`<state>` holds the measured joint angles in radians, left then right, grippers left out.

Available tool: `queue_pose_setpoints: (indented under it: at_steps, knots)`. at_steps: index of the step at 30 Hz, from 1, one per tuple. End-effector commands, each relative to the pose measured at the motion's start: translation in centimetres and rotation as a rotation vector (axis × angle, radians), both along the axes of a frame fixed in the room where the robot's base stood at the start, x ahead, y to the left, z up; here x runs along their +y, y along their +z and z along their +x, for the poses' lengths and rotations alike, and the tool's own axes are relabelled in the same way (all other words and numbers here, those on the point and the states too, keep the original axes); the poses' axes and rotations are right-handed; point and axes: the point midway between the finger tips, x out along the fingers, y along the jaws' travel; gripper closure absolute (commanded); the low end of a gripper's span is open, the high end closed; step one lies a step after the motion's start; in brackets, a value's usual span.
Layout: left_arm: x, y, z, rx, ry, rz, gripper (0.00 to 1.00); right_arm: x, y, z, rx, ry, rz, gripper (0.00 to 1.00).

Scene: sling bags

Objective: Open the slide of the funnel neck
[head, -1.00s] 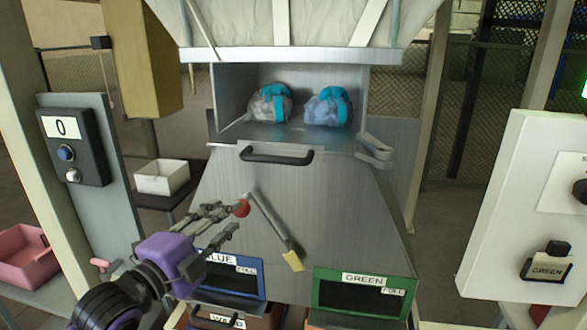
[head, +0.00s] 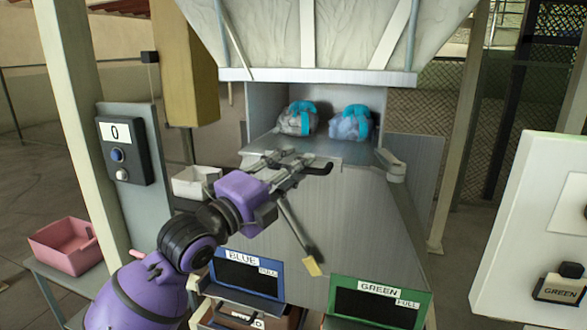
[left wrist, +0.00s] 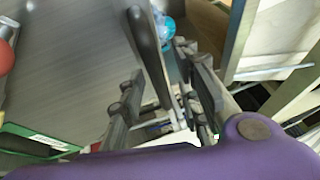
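The funnel neck is a grey metal box (head: 262,108) under the pale funnel (head: 340,40). Two blue-and-grey bags (head: 297,119) and (head: 350,124) lie inside on a grey shelf. The black bar handle (head: 318,169) is on the grey front below them; my left gripper (head: 292,161) covers most of it in the head view. In the left wrist view the handle (left wrist: 150,50) runs between the two spread fingers of my left gripper (left wrist: 160,85). The fingers look open, with gaps to the bar; contact is not clear. My right gripper is not in view.
Below are the BLUE bin (head: 246,282) and GREEN bin (head: 372,308). A counter box (head: 120,145) stands left, a white panel (head: 535,200) right.

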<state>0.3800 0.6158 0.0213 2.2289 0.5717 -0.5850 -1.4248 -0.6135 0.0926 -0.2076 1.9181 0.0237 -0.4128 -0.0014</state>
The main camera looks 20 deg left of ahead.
Motion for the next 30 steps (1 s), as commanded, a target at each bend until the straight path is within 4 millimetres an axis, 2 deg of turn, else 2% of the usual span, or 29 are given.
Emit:
queue_pose_setpoints:
  at_steps: [10, 17, 30]
  knots:
    - [-0.28, -0.03, 0.53, 0.003, -0.001, 0.001, 0.69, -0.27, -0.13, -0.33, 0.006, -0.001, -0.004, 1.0]
    - [-0.27, -0.03, 0.51, 0.002, -0.001, 0.0, 0.99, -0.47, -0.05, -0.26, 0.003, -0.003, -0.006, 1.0]
    - [-0.24, -0.09, 0.63, 0.003, 0.0, 0.003, 1.0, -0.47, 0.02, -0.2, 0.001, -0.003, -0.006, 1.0]
